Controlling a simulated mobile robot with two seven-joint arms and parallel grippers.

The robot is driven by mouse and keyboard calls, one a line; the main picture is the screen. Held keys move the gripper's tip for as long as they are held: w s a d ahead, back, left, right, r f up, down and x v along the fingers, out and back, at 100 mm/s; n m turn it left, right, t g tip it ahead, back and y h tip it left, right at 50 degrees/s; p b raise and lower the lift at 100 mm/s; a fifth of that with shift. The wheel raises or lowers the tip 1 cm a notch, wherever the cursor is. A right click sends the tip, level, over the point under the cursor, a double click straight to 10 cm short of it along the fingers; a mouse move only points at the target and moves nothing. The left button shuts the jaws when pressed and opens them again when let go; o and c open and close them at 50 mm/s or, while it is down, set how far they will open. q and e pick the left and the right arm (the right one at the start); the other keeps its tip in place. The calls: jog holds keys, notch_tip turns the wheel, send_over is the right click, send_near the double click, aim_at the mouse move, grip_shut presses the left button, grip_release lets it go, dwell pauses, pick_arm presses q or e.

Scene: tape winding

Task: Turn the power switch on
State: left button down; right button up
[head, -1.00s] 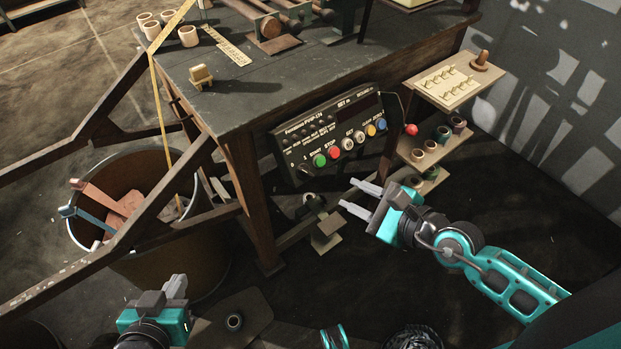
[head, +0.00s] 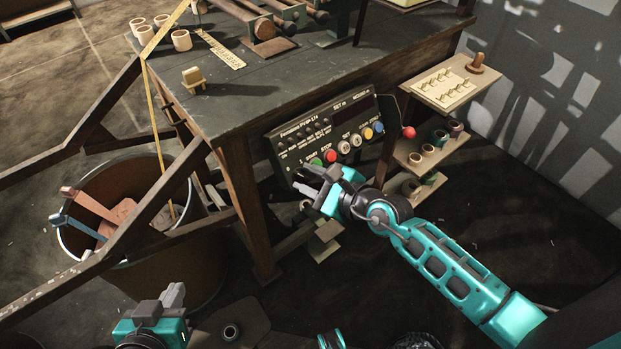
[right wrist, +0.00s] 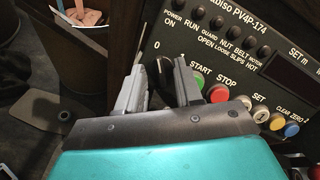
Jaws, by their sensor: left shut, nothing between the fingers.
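The control panel (head: 330,128) is on the front of the workbench. Its power switch (right wrist: 157,76) is a dark knob at the panel's lower left, with a "0" beside it and "POWER ON" above. My right gripper (head: 309,181) is at this corner and hides the switch in the head view. In the right wrist view its two fingers (right wrist: 158,75) stand apart, one on each side of the knob; I cannot tell whether they touch it. My left gripper (head: 173,296) is shut and empty at the bottom left of the head view.
The green start button (right wrist: 197,80) and red stop button (right wrist: 218,93) sit close to the right finger. A side shelf (head: 438,85) with a red ball-ended lever (head: 408,132) is right of the panel. A large bin (head: 190,262) stands at left.

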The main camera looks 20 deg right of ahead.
grip_shut()
